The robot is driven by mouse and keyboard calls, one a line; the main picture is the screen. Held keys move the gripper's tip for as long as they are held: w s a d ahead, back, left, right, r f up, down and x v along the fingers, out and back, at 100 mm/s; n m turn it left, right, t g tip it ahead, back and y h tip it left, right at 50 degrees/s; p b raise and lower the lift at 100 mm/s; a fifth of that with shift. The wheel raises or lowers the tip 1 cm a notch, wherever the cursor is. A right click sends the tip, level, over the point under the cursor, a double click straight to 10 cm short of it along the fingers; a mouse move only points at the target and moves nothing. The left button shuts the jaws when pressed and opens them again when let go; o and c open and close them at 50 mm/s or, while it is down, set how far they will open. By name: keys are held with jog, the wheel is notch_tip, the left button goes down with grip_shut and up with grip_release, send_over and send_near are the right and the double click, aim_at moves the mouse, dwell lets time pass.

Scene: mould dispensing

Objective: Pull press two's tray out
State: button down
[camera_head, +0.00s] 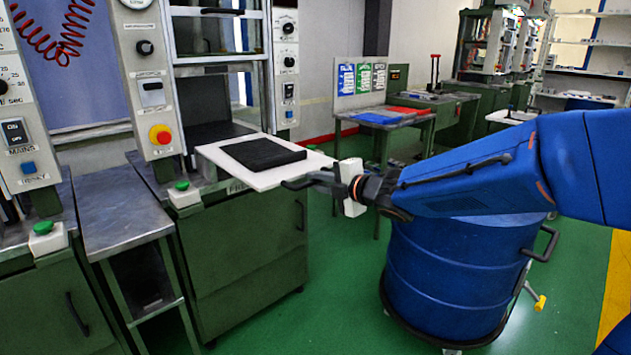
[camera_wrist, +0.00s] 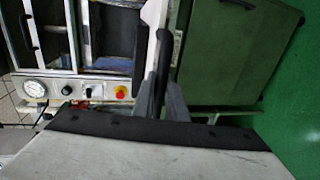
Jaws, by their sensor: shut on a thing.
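Press two's tray (camera_head: 225,157) is a flat white plate with a black square mould block (camera_head: 263,154) on it. It sticks out of the front of the press (camera_head: 215,70) above a green cabinet, and its inner end is near the press opening.
A blue drum (camera_head: 445,270) on a wheeled base stands under my arm. A metal side table (camera_head: 115,215) is left of the cabinet. Green buttons (camera_head: 183,186) sit at the front of the presses. A bench with red and blue trays (camera_head: 385,116) stands behind. Green floor is open in front.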

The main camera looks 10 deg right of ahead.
jog(key=c, duration=1.8)
grip_release()
jog(key=shift+o, duration=0.2)
jog(key=v, duration=1.7)
jog(key=shift+s+d, duration=0.15)
jog(key=shift+d, duration=0.05)
jog(key=d+m+t+h, duration=0.3)
jog(key=d+m+h, duration=0.4)
jog(key=d+m, duration=0.2)
jog(key=s+d+f+m+g+h, duration=0.2)
jog(key=s+d+f+m+h, duration=0.15)
jog(key=d+m, duration=0.4)
jog(key=s+a+f+m+g, duration=0.2)
jog(key=s+f+m+g, duration=0.2)
jog(key=s, duration=0.5)
jog(key=s+a+f+m+g+y, duration=0.1)
jog(key=s+a+f+m+g, duration=0.2)
jog(key=s+f, duration=0.6)
jog(key=shift+s+a+m+g, duration=0.3)
jog(key=shift+s+m+g, duration=0.3)
jog(key=shift+m+g, duration=0.3)
